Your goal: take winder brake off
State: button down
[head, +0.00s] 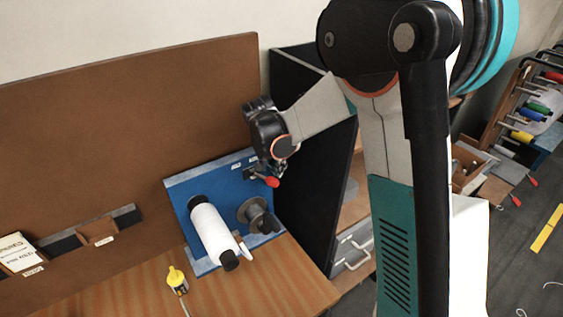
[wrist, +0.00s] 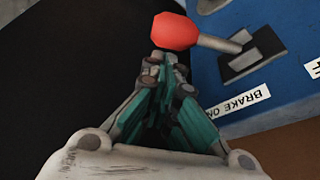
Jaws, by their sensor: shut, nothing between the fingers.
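The brake lever has a red knob (wrist: 175,31) on a grey shaft, which comes out of a black slotted plate (wrist: 262,52) on the blue winder panel. A "BRAKE ON" label (wrist: 238,102) sits beside the plate. In the head view the red knob (head: 272,181) shows below my gripper (head: 260,172). My gripper is shut and empty. In the wrist view its fingertips (wrist: 167,62) are right by the knob's near side; I cannot tell whether they touch. The winder panel (head: 180,189) carries a white roll (head: 212,232) and a grey spool (head: 257,214).
A dark partition (head: 307,215) stands close to the right of the winder. A brown backboard (head: 120,130) rises behind. A second label (wrist: 314,67) is cut off at the wrist view's edge.

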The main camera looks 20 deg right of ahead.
jog(key=shift+a, duration=0.1)
dwell(0.3)
jog(key=shift+s+a+m, duration=0.1)
jog(key=shift+s+m, duration=0.2)
